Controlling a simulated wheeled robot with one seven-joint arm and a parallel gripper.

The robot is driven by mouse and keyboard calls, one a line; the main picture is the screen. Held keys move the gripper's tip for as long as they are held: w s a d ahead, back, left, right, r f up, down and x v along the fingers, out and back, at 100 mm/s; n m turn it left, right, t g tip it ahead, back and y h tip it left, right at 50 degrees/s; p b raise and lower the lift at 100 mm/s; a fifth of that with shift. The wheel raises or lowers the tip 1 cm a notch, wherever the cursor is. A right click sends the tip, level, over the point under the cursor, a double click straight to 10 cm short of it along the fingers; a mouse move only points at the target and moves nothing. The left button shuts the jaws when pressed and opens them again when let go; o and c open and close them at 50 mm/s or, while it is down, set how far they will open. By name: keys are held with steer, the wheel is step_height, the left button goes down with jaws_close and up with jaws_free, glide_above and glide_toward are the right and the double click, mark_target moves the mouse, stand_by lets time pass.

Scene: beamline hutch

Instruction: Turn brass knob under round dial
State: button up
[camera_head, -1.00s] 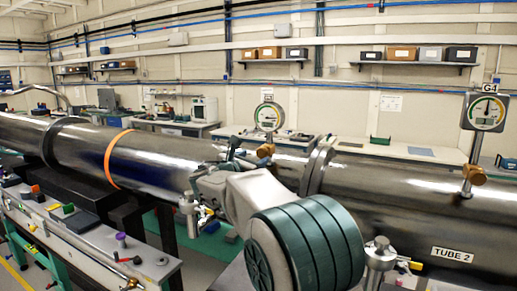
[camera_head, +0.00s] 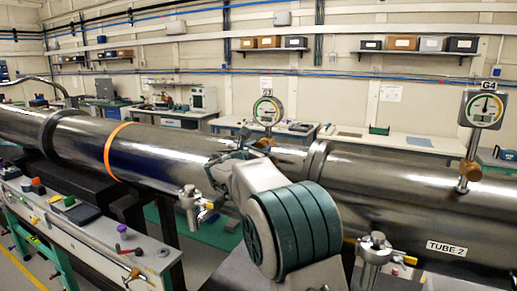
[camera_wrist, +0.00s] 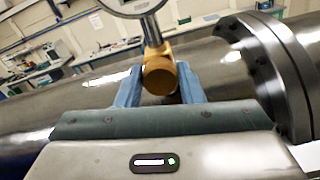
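The round dial (camera_head: 267,110) with a white face stands on a stem above the steel tube, in the middle of the head view. Its lower rim and stem show at the top of the wrist view (camera_wrist: 135,8). The brass knob (camera_wrist: 160,75) sits under it and is partly visible in the head view (camera_head: 265,143). My gripper (camera_wrist: 160,80) is at this knob, with one blue-grey finger on each side of it. The fingers are apart. A narrow gap shows at the left finger; contact at the right finger is unclear. My wrist hides part of the tube.
A dark flange (camera_wrist: 270,75) rises close to the right of my gripper. Valves with yellow handles (camera_head: 375,250) stand in front of the tube.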

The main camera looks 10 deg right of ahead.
steer(key=shift+a+f+b, duration=0.1)
steer(key=shift+b, duration=0.35)
steer(key=m+b, duration=1.9)
steer(key=m, duration=0.1)
steer(key=shift+f, duration=0.1)
stand_by(0.4)
steer(key=o, duration=1)
steer(key=b+v, duration=0.5)
steer(key=v, duration=0.8)
steer(key=shift+s+a, duration=0.15)
steer(key=shift+s, duration=0.25)
